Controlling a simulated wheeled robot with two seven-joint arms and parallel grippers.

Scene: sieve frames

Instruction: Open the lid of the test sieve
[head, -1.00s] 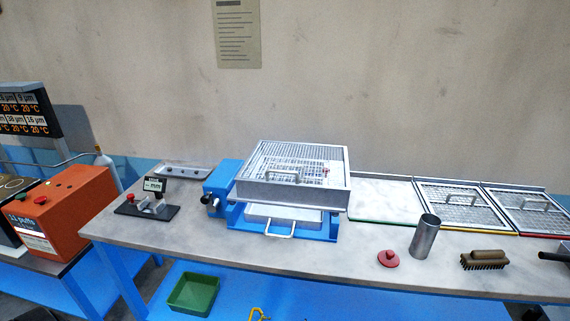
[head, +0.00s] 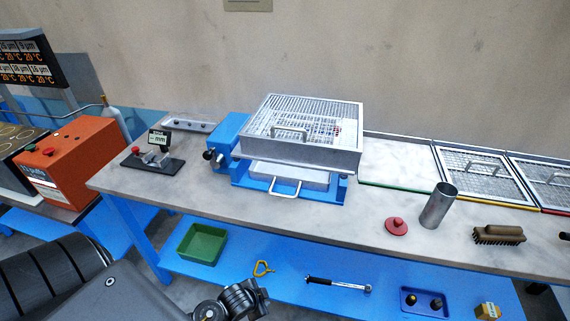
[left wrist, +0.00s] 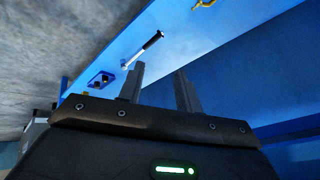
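The test sieve (head: 312,158) is a square metal box on a blue shaker base (head: 288,186), in the middle of the head view. Its mesh lid (head: 325,108) lies flat on top, with a bar handle (head: 290,132) near its middle. Small red bits show through the mesh. My left gripper (left wrist: 159,74) shows in the left wrist view, its two fingers apart and nothing between them. It is away from the sieve, facing the blue lower shelf. Only links of my left arm show at the bottom left of the head view. My right gripper is not in view.
Right of the sieve lie spare mesh lids (head: 484,172), a metal cup (head: 438,206), a red knobbed disc (head: 397,227) and a brush (head: 498,235). A gauge (head: 155,157) stands left. The lower shelf holds a green bin (head: 202,244) and a hammer (head: 338,284).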

